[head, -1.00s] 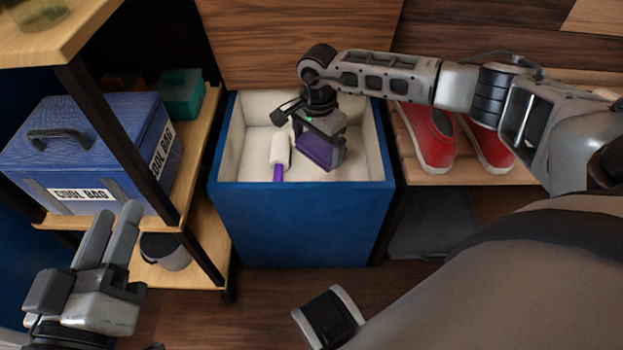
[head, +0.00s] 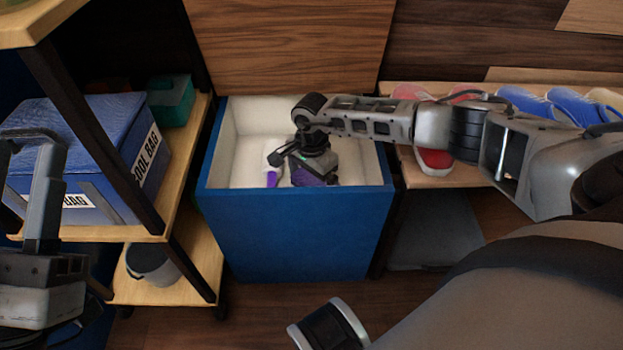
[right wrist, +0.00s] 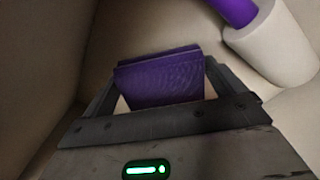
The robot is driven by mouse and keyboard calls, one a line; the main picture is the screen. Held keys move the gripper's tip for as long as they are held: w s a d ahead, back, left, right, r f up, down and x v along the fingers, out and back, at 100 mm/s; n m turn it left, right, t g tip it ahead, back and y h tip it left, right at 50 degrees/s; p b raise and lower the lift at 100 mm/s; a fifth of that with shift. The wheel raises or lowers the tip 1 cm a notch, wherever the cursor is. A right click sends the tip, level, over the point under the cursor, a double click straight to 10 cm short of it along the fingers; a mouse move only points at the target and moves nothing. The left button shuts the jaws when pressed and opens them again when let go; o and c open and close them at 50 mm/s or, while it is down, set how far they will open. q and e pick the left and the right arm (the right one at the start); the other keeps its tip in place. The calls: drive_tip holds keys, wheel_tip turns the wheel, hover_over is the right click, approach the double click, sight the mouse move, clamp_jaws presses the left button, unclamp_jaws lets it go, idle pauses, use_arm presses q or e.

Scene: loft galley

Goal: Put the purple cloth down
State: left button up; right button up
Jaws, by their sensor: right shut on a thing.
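The purple cloth (right wrist: 160,82) is folded and held between the fingers of my right gripper (right wrist: 160,90) in the right wrist view. In the head view my right gripper (head: 312,172) is down inside the open blue box (head: 295,235), and a bit of the purple cloth (head: 308,179) shows under it. Whether the cloth touches the box floor is hard to tell.
A white roller with a purple handle (head: 272,178) lies in the box, left of my right gripper; it also shows in the right wrist view (right wrist: 270,45). A shelf with a blue cool bag (head: 85,150) stands left. A shoe rack (head: 440,172) stands right.

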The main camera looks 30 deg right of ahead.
sight(311, 181)
drive_tip(key=shift+f, duration=0.15)
drive_tip(key=o, duration=0.5)
use_arm(q)
drive_tip(key=shift+r+m+h, duration=0.2)
drive_tip(key=shift+m+h, duration=0.1)
drive_tip(key=shift+r, duration=0.1)
use_arm(e)
drive_tip(key=shift+r, duration=0.45)
wheel_tip(311, 181, up, 5)
drive_tip(key=p, duration=0.3)
drive_tip(key=shift+r, duration=0.15)
use_arm(q)
wheel_tip(311, 181, down, 10)
drive_tip(key=s+n+g+y+p, duration=0.1)
drive_tip(key=n+g+y, duration=0.3)
drive_tip(key=n, duration=0.4)
drive_tip(key=shift+s+d+r+g+y+p, duration=0.15)
drive_tip(key=shift+s+d+g+y+p, duration=0.3)
drive_tip(key=shift+y+p, duration=0.25)
use_arm(e)
drive_tip(key=shift+r, duration=3.05)
